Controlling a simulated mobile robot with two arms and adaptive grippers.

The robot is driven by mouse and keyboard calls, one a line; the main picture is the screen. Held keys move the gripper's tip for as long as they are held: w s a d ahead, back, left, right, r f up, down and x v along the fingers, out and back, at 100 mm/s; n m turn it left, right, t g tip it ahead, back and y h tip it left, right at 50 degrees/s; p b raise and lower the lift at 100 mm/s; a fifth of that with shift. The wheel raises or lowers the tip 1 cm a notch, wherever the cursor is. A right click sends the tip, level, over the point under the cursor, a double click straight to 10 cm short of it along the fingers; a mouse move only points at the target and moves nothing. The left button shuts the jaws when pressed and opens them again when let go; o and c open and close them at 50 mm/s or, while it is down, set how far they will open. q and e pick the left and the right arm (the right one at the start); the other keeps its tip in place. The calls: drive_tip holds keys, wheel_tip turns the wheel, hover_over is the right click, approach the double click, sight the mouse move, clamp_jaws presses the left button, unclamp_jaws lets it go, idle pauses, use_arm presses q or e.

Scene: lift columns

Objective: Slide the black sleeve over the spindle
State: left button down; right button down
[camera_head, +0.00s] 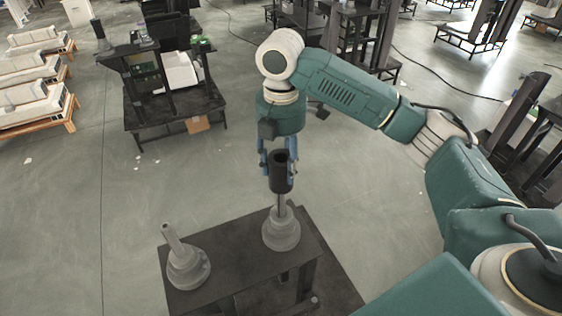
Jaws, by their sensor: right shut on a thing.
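The black sleeve (281,180) is a dark upright tube with an open top. My right gripper (279,170) is shut on it, with a finger on each side. The sleeve is held above the right-hand grey stepped base (281,232) on the dark table (236,262). A thin spindle (282,206) rises from that base and shows just below the sleeve's lower end. Whether its tip is inside the sleeve or behind it, I cannot tell. A second base with a tilted-looking grey spindle (173,238) stands at the table's left. My left gripper is not in view.
The table's surface between the two bases is clear. A dark workbench (172,105) with a white item and a cardboard box stands at the back left. Open grey floor surrounds the table.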

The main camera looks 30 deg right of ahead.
sight(281, 196)
drive_tip(key=shift+f+b, duration=0.95)
drive_tip(key=shift+f, duration=4.85)
drive_tip(key=c, duration=0.8)
unclamp_jaws()
drive_tip(key=shift+c, duration=0.2)
drive_tip(key=shift+s+f, duration=0.1)
wheel_tip(281, 196, up, 12)
drive_tip(key=shift+r, duration=0.1)
